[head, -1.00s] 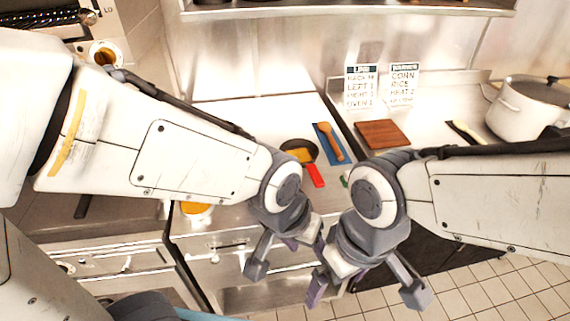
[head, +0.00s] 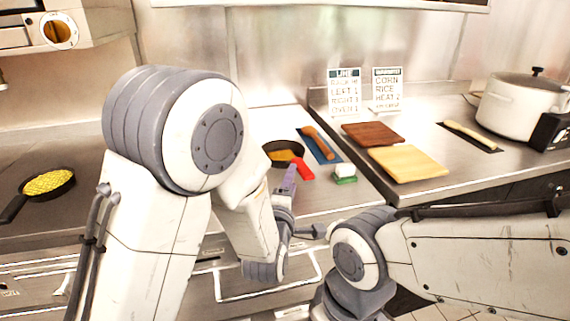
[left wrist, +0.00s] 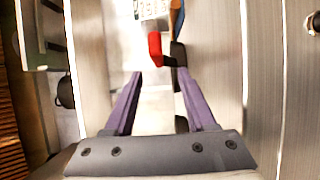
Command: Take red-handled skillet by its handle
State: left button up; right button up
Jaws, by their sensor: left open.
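The red-handled skillet (head: 284,146) sits on the steel counter, a dark pan with something yellow in it. Its red handle (head: 303,170) points toward me, down and to the right. My left gripper (head: 302,206) is open and empty, just in front of the handle, with a purple finger close to it.
A wooden spoon (head: 320,144) lies on a blue mat (head: 327,156) beside the skillet. A green-and-white block (head: 345,173) is close to the handle. Brown (head: 373,134) and pale (head: 407,163) boards lie to the right. A black-handled skillet (head: 47,183) stands far left.

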aim_at(301, 160)
pick_arm(q)
jog(key=w, duration=0.3)
jog(key=shift+w+d, duration=0.2)
jog(key=shift+d, duration=0.1)
jog(key=shift+w+d+p, duration=0.25)
jog(key=shift+w+p, duration=0.05)
jog(key=shift+w, duration=0.55)
jog(key=shift+w+d+p, duration=0.25)
jog(key=shift+w, duration=0.65)
jog(key=shift+w+d+p, duration=0.25)
jog(key=shift+w+p, duration=0.05)
jog(key=shift+w, duration=0.55)
jog(key=shift+r, duration=0.1)
grip_shut()
